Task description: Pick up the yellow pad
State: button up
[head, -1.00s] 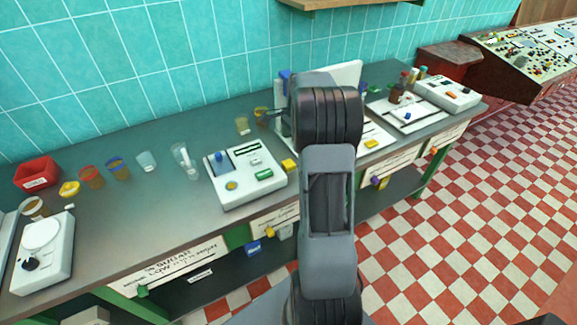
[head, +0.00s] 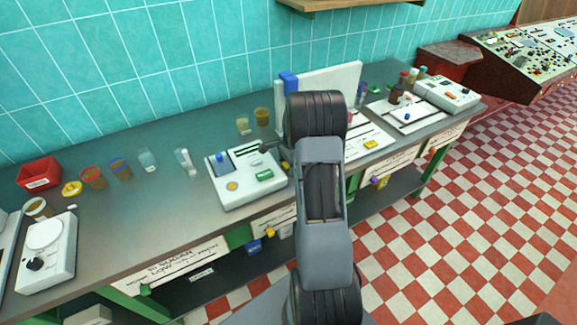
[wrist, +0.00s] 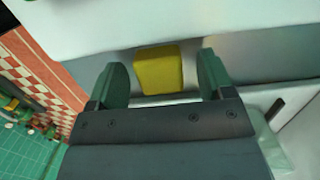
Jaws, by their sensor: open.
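The yellow pad (wrist: 158,70) is a small block on a grey strip of counter between two white surfaces in the wrist view. My gripper (wrist: 162,66) is open, with one dark green finger on each side of the pad and a visible gap at each side. I cannot tell how far above the pad the fingertips are. In the head view my arm stands in front of this spot and hides most of it.
A white device (head: 240,195) stands left of my arm. A white upright panel (head: 330,85) and a board with another yellow piece (head: 370,144) are at right. Cups and a red bin (head: 38,174) stand further left on the grey counter.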

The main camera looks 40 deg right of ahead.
jog(key=shift+f, duration=0.1)
jog(key=c, duration=1)
jog(key=shift+r, duration=0.7)
jog(key=shift+s+a+r+b, duration=0.45)
jog(key=shift+s+a+r, duration=0.9)
jog(key=shift+s+r, duration=0.6)
jog(key=shift+s+a+r+b, duration=0.5)
jog(key=shift+s+a+r, duration=0.8)
jog(key=shift+s+r, duration=0.65)
jog(key=shift+s+a+r+b, duration=0.45)
jog(key=shift+s+a+r, duration=0.9)
jog(key=shift+s+r, duration=0.55)
